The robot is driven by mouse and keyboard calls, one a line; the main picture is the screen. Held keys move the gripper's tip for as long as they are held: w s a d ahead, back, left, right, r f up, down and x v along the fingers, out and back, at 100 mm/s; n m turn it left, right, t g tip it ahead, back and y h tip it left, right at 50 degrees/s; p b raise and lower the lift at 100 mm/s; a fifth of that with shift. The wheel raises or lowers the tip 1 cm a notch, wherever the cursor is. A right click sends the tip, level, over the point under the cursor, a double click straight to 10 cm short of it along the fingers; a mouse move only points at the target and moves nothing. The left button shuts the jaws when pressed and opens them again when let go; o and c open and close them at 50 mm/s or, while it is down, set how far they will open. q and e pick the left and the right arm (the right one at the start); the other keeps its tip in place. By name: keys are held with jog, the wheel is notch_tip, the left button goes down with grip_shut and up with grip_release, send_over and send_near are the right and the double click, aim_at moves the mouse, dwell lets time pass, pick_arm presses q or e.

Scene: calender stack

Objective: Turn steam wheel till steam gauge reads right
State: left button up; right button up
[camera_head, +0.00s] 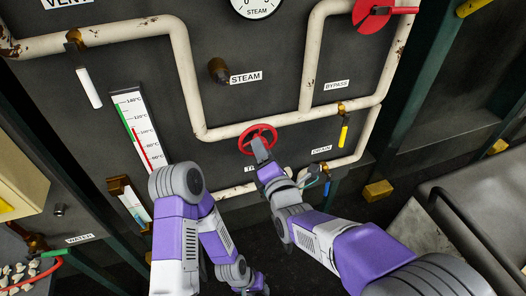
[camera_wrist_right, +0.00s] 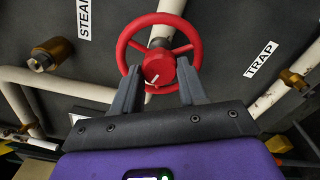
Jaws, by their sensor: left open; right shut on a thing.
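A red spoked handwheel (camera_head: 250,134) sits on the white pipe in the middle of the panel; it fills the upper middle of the right wrist view (camera_wrist_right: 127,34). My right gripper (camera_head: 262,150) is shut on its hub, one finger on each side (camera_wrist_right: 158,84). A white mark shows on the hub. The steam gauge (camera_head: 257,6) is cut off at the top edge, and I cannot see its needle. A STEAM label (camera_head: 246,77) stands beside a bare brass stub (camera_head: 218,70). My left gripper (camera_head: 256,284) is open and empty, low in front of the panel.
A TRAP label (camera_wrist_right: 262,59) is right of the wheel in the wrist view. A yellow-handled drain valve (camera_head: 344,134) and a thermometer scale (camera_head: 138,128) flank the wheel. White pipes run close around it.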

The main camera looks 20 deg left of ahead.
jog(key=o, duration=1.1)
jog(key=shift+c, duration=0.2)
jog(key=v, duration=0.7)
jog(key=shift+s+d+p, duration=0.2)
jog(key=shift+s+p, duration=0.05)
jog(key=shift+p, duration=0.2)
jog(key=shift+w+f, duration=0.1)
jog(key=d+f+m+g+h, duration=0.2)
jog(key=d+f+m, duration=0.3)
jog(key=f, duration=0.4)
jog(key=w+d+f+m+g+h, duration=0.1)
jog(key=d+f+m+g+h, duration=0.2)
jog(key=f+m, duration=0.5)
jog(key=d+f+m+g+h, duration=0.25)
jog(key=d+f, duration=0.35)
jog(key=f, duration=0.5)
jog(key=s+d+f+m+g+y, duration=0.1)
jog(key=s+d+f+m+g, duration=0.1)
jog(key=s+f+m, duration=0.5)
jog(key=s+d+f+m+g, duration=0.3)
jog(key=s+f+m+g, duration=0.2)
jog(key=s+f+m, duration=0.3)
jog(key=m, duration=0.2)
jog(key=shift+s+f+m+y, duration=0.2)
jog(key=shift+s+m+y, duration=0.15)
